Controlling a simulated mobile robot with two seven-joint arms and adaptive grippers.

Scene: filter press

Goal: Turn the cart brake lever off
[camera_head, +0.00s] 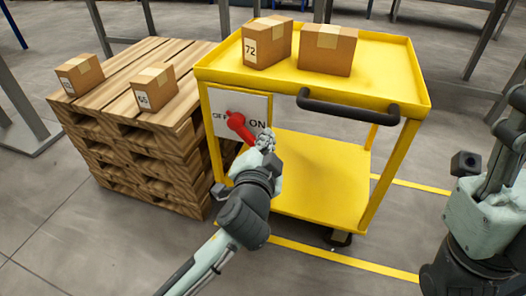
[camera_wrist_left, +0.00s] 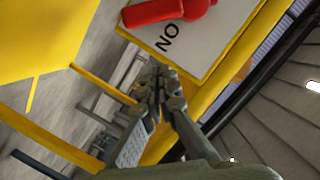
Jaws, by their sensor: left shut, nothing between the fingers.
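The red brake lever (camera_head: 240,128) sits on a white panel (camera_head: 258,106) marked OFF at left and ON at right, on the yellow cart (camera_head: 215,76). The lever also shows at the top of the left wrist view (camera_wrist_left: 152,12), cut by the frame edge. My left gripper (camera_head: 265,139) is shut and empty, just right of the handle's lower end. The fingers (camera_wrist_left: 157,84) are below the panel's ON edge in the wrist view. I cannot tell whether they touch the lever. My right arm is at the right edge; its fingers are unclear.
Two boxes (camera_head: 267,43) (camera_head: 327,50) stand on the cart's top shelf. A black handle (camera_head: 348,107) juts from the cart's front. A stack of wooden pallets (camera_head: 130,105) with two boxes stands close on the left. Floor in front is clear, with yellow lines (camera_head: 345,262).

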